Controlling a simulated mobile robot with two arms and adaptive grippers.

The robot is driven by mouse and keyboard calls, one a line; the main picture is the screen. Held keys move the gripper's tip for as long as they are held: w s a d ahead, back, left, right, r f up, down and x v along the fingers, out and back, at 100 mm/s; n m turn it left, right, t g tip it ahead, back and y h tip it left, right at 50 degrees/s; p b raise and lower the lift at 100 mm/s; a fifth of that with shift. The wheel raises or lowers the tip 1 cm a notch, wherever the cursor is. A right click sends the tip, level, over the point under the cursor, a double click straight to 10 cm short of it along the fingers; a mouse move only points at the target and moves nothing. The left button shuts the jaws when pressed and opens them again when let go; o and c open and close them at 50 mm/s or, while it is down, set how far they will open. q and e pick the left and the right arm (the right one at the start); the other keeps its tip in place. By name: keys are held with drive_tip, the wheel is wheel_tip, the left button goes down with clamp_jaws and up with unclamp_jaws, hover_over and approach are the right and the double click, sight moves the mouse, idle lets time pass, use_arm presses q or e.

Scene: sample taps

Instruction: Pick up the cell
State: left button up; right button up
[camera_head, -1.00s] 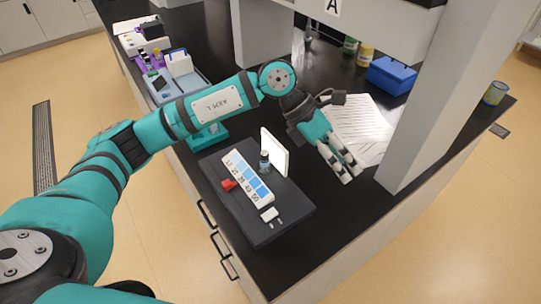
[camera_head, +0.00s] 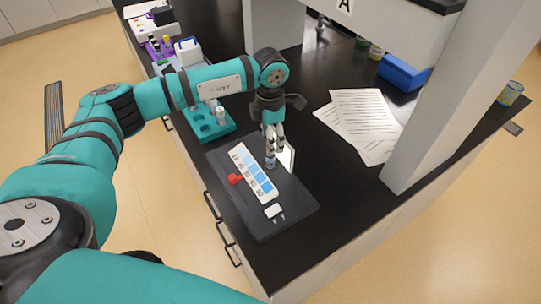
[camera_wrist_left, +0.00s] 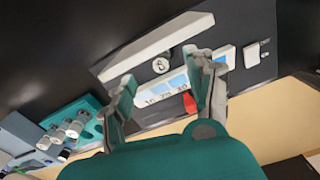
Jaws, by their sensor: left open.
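The cell, which I take to be the small round-topped vial (camera_wrist_left: 161,65), stands on the dark board (camera_head: 292,222) in front of an upright white panel (camera_head: 287,157). In the head view my left gripper's fingers largely cover it. My left gripper (camera_head: 273,146) points down over the vial with its fingers spread and nothing held. In the left wrist view the open fingers (camera_wrist_left: 166,76) frame the vial, with the white panel (camera_wrist_left: 155,45) just beyond it. I cannot tell whether a finger touches the vial. My right gripper is not in view.
A white strip with blue squares and numbers (camera_head: 253,173), a red piece (camera_head: 235,179) and a small white block (camera_head: 273,210) lie on the board. A teal rack (camera_head: 208,126) stands at left. Papers (camera_head: 362,120) and a blue box (camera_head: 404,72) are at right.

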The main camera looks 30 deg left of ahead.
sight(271, 158)
use_arm(q)
wheel_tip(271, 158, down, 6)
drive_tip(key=shift+f+p, duration=0.25)
drive_tip(key=shift+p, duration=0.65)
drive_tip(key=c, duration=1.1)
drive_tip(key=shift+r, duration=0.15)
